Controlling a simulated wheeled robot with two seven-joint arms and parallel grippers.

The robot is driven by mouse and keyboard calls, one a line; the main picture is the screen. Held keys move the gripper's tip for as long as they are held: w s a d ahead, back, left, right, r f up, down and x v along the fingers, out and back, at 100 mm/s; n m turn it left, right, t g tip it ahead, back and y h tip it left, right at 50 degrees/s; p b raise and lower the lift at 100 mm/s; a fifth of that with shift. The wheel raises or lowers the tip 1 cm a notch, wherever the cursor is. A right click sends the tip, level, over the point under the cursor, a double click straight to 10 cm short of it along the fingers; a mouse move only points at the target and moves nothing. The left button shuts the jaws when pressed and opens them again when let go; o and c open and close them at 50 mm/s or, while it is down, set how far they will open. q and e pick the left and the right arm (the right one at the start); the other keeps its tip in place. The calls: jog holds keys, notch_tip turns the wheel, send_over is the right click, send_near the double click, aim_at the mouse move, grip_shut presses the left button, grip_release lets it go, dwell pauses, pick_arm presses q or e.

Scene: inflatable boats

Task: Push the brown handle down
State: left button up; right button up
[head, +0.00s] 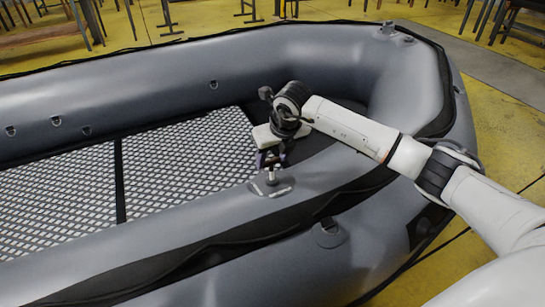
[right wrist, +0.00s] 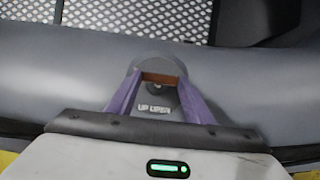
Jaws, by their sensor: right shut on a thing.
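The brown handle (right wrist: 161,78) shows in the right wrist view as a short bar on a round grey fitting (right wrist: 158,62) on the boat's tube. My right gripper (right wrist: 160,84) has its two purple fingers shut on the handle, one at each end of it. White lettering shows on the tube just below the handle. In the head view my right gripper (head: 271,160) points down at the fitting on the near tube (head: 285,187); the handle itself is too small to make out there. My left gripper is not in view.
The grey inflatable boat (head: 190,68) fills most of the head view. Its patterned floor (head: 190,160) lies bare to the left of my right gripper. Tables and stools (head: 500,18) stand on the yellow floor beyond the boat.

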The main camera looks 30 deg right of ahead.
aim_at(272, 169)
jog(key=shift+f, duration=0.25)
jog(key=f, duration=0.1)
jog(key=f+b, duration=0.1)
jog(key=shift+s+f, duration=0.3)
jog(key=shift+s, duration=0.05)
jog(key=o, duration=1.5)
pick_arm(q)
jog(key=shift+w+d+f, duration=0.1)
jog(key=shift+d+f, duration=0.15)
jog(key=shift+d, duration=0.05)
pick_arm(e)
jog(key=shift+r, duration=0.2)
pick_arm(q)
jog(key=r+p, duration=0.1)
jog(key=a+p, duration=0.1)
jog(key=p, duration=0.1)
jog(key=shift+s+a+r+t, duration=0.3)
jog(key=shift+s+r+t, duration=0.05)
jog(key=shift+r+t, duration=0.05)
pick_arm(e)
jog(key=v, duration=1)
